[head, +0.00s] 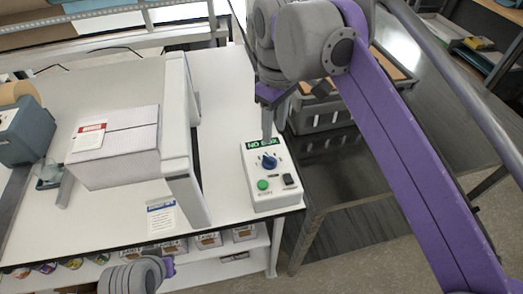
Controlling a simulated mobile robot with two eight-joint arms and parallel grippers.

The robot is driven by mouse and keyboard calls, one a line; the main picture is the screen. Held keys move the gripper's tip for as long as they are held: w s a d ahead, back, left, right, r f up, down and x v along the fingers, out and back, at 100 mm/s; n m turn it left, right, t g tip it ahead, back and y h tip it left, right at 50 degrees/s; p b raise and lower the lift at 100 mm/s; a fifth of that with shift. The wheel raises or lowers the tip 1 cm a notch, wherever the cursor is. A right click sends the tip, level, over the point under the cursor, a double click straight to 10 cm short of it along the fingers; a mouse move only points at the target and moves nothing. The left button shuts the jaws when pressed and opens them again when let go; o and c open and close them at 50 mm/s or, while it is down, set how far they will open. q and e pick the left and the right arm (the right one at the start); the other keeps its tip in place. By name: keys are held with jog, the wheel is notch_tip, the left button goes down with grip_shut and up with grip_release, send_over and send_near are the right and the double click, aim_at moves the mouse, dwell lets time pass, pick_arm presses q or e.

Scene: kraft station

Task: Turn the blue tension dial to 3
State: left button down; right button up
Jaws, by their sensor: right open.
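The blue tension dial (269,162) is on the top face of a small white control box (270,201) at the table's right front corner. Its scale and pointer are too small to read. My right gripper (267,132) hangs just behind the box, its fingers pointing down near the box's sign. It is open, holds nothing, and is apart from the dial. A small purple part of my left gripper (169,266) shows at the bottom edge, below the table front; its fingers cannot be made out.
The control box also has a green "NO BOX" sign (265,144), a green button (263,185) and a black switch (289,180). A white frame (183,150) stands left of it, beside a carton (117,145). A grey crate (318,112) is behind right.

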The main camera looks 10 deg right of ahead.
aim_at(269, 157)
jog(key=shift+n, duration=0.3)
jog(key=f, duration=0.3)
jog(key=f+b, duration=0.1)
jog(key=f, duration=0.5)
jog(key=shift+w+a+f, duration=0.25)
jog(key=shift+a+f, duration=0.05)
jog(key=shift+f, duration=0.05)
grip_shut()
